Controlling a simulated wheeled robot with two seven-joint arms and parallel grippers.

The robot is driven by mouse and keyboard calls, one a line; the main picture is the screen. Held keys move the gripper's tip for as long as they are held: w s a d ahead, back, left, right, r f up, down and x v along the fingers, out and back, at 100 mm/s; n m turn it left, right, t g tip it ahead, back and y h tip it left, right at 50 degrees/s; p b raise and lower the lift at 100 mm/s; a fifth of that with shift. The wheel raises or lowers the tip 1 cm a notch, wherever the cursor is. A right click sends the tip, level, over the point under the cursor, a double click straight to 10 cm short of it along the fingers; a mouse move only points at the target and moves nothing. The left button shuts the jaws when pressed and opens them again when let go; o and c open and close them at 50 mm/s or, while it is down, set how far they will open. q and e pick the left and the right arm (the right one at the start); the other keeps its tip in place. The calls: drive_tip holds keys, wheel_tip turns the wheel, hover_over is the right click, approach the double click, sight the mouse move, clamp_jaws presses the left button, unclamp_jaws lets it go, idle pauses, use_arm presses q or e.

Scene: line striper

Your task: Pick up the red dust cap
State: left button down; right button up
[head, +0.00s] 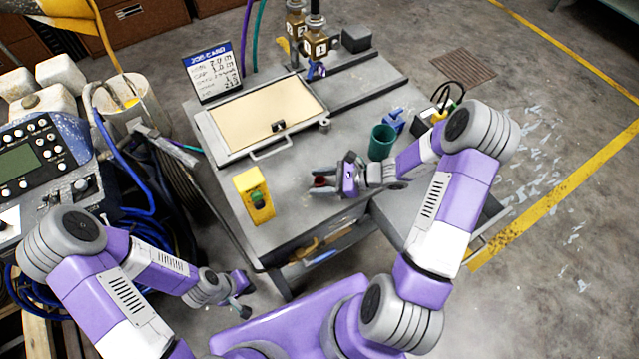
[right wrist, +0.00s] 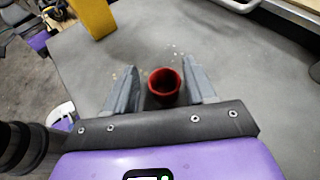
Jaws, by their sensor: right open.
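The red dust cap (right wrist: 164,82) is a small, hollow, round cup with its open end facing up in the right wrist view. It lies between the two fingers of my right gripper (right wrist: 160,67), which is open, with gaps showing beside the cap. In the head view a bit of the red cap (head: 321,181) shows between the fingers of my right gripper (head: 318,180), low over the grey bench top. My left gripper (head: 241,294) hangs at the lower left, off the bench; its fingers are too small to read.
On the grey bench (head: 300,210) stand a yellow box with a green button (head: 253,194), a dark green cup (head: 381,142), a blue item (head: 394,122), a framed tan panel with a handle (head: 262,113) and a sign (head: 212,73). Bare bench surrounds the cap.

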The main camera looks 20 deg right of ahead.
drive_tip(key=shift+a+f, duration=0.1)
drive_tip(key=shift+a, duration=0.1)
drive_tip(key=shift+w, duration=0.1)
drive_tip(key=c, duration=0.9)
